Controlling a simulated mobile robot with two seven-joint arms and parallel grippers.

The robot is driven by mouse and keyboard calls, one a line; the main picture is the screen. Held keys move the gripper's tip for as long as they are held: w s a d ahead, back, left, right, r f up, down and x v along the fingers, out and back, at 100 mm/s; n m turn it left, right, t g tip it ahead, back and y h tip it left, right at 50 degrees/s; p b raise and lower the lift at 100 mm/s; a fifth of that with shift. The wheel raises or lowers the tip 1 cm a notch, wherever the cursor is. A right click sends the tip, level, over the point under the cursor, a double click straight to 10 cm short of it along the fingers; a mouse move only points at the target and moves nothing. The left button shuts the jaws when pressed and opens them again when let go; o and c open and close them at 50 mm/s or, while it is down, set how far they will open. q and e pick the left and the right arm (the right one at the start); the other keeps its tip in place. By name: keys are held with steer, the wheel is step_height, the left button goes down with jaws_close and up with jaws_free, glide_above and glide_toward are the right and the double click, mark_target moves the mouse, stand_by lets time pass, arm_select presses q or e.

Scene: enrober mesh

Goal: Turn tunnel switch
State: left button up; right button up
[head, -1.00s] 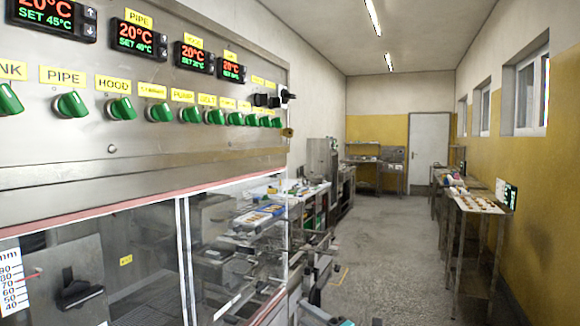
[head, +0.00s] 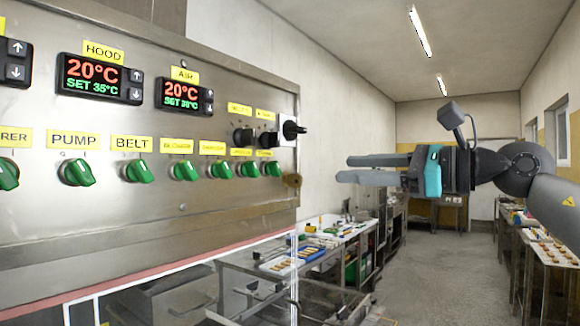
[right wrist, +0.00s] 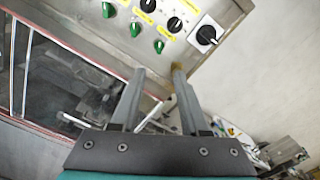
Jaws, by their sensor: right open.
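The control panel (head: 230,120) carries a row of green rotary switches under yellow labels. The pump switch (head: 77,172) and belt switch (head: 139,171) are readable; the labels over the smaller green switches at the right end are too small to read, so I cannot tell which is the tunnel switch. Two black knobs (head: 243,137) and a larger black switch (head: 290,131) sit at the panel's right edge. My right gripper (head: 346,168) is open and empty, right of the panel, fingers pointing left. In the right wrist view, its fingers (right wrist: 159,70) are below the green switches (right wrist: 135,29). My left gripper is not in view.
Temperature displays (head: 100,78) sit above the switches. Clear guarding and machine frames lie below. A bench with trays (head: 300,250) stands beyond. The aisle floor (head: 420,262) is free.

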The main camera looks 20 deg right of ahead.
mark_target(279, 168)
steer(key=p+x, duration=0.4)
steer(key=x, duration=0.9)
steer(key=shift+w+a+r, duration=0.1)
steer(key=shift+a, duration=0.15)
steer(key=shift+w+a+p, duration=0.3)
steer(key=shift+w, duration=0.1)
steer(key=shift+c, duration=0.5)
jaws_close()
